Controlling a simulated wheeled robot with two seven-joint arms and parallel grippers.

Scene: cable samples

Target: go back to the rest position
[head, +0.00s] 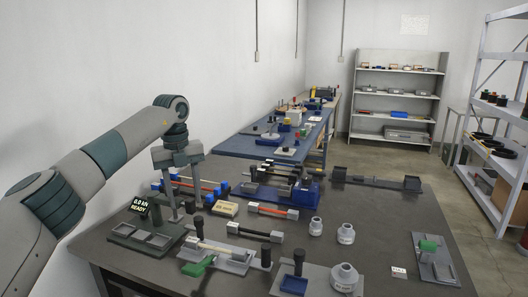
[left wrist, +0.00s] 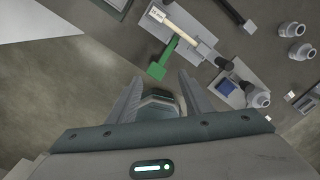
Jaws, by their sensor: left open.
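My left arm comes in from the left over the grey table (head: 385,215). My left gripper (head: 181,210) points down above the table's left part, near the small "0.0 kN READY" display (head: 149,204). Its fingers are apart with nothing between them, and it also shows open in the left wrist view (left wrist: 160,80). In that view a green handle (left wrist: 162,60) lies just beyond the fingertips, apart from them as far as I can tell. The green handle also shows in the head view (head: 198,267). My right gripper is not in view.
Grey weights (head: 345,234) and a green-topped fixture (head: 433,257) stand to the right. A blue bench (head: 250,148) and shelves (head: 395,97) stand behind. The space above the table's right side is clear.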

